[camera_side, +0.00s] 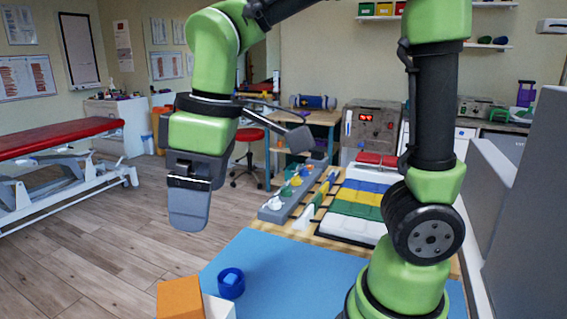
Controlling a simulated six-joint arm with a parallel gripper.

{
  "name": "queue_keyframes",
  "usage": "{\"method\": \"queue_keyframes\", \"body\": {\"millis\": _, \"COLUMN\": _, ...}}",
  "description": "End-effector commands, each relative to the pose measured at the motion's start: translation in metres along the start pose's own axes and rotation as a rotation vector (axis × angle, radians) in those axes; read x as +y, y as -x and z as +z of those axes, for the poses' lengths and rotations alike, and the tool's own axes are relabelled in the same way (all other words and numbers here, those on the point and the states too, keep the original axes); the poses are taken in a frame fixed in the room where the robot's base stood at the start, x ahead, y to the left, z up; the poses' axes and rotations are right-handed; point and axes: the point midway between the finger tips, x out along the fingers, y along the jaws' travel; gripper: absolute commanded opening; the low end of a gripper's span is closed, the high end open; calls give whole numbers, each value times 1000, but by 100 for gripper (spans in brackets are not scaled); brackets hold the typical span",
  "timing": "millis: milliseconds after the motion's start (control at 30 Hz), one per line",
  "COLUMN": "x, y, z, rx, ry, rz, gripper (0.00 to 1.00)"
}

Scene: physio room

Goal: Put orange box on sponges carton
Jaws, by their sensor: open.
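An orange box (181,298) is at the bottom edge of the side view, partly cut off, near the left corner of the blue mat. A white box (219,307) is right beside it, also cut off; I cannot read a label, so I cannot tell whether it is the sponges carton. Whether the two boxes touch is unclear. My gripper (188,218) hangs pointing down, higher in the picture than the orange box. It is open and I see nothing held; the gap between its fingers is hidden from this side.
A blue round container (231,284) stands on the blue mat (300,270) close to the boxes. Behind are a grey rack (275,211) with small coloured items and a tray of coloured strips (358,207). The mat's middle is clear.

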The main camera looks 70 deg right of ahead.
Motion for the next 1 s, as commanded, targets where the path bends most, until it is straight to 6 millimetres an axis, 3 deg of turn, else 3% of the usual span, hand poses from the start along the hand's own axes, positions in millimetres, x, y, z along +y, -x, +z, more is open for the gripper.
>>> {"method": "queue_keyframes", "body": {"millis": 33, "x": 5, "y": 16, "z": 14, "rx": 69, "ry": -104, "rz": 2, "gripper": 91}}
{"method": "queue_keyframes", "body": {"millis": 200, "x": 11, "y": 43, "z": 57, "rx": 266, "ry": -432, "rz": -13, "gripper": 91}}
{"method": "queue_keyframes", "body": {"millis": 400, "x": 10, "y": 52, "z": 91, "rx": 430, "ry": -688, "rz": -38, "gripper": 91}}
{"method": "queue_keyframes", "body": {"millis": 600, "x": 8, "y": 52, "z": 100, "rx": 482, "ry": -768, "rz": -50, "gripper": 91}}
{"method": "queue_keyframes", "body": {"millis": 1000, "x": 8, "y": 52, "z": 100, "rx": 481, "ry": -766, "rz": -51, "gripper": 91}}
